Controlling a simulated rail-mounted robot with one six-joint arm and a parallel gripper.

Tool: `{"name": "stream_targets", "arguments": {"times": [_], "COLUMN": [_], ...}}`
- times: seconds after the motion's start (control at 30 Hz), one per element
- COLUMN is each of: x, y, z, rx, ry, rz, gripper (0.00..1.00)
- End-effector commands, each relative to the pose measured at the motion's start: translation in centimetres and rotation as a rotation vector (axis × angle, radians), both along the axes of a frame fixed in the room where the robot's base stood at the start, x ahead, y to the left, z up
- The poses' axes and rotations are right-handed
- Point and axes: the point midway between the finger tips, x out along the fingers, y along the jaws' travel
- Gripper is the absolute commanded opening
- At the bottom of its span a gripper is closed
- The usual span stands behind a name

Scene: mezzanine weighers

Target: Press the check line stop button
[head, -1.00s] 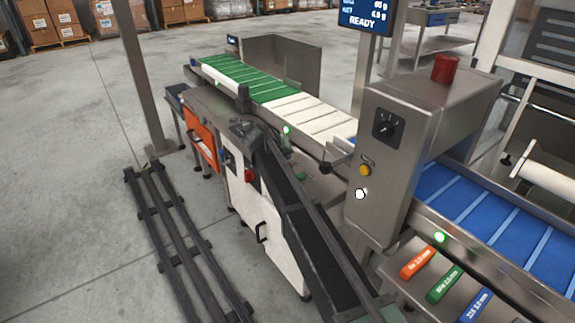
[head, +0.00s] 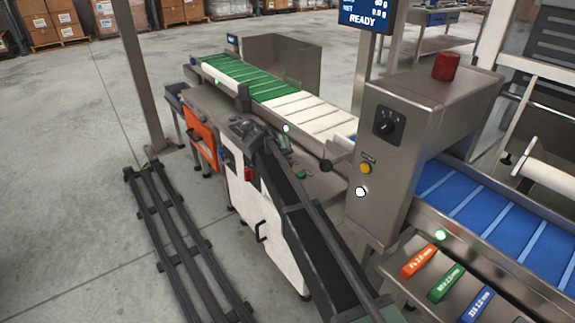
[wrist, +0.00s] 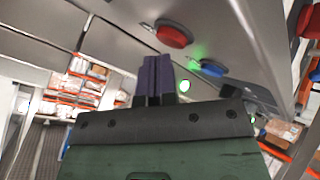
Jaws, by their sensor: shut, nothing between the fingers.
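A red button (head: 250,174) sits on the front of the white cabinet (head: 262,215) below the conveyor in the head view; I cannot read a label there. In the wrist view a round red button (wrist: 174,33) stands on a grey panel, close beyond my fingertips, with a blue button (wrist: 212,67) and a lit green lamp to its right. My gripper (wrist: 158,62) shows there with its dark purple fingers shut and empty, pointing up just below and left of the red button. A gap seems to remain, but contact is hard to judge. In the head view my arm hides part of the cabinet.
A grey metal housing (head: 420,130) with a red beacon (head: 445,66), black dial and yellow button stands right of my arm. A green-and-white conveyor (head: 260,85) runs behind, and a blue belt (head: 480,210) lies right. Dark rails (head: 180,230) lie on the floor at left.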

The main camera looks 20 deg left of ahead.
Motion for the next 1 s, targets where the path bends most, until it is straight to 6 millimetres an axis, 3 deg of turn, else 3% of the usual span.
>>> {"name": "stream_targets", "arguments": {"times": [1.0], "x": [-0.01], "y": [-0.01], "z": [-0.89], "rx": [0.000], "ry": [0.000], "rz": [0.000], "gripper": [0.00]}}
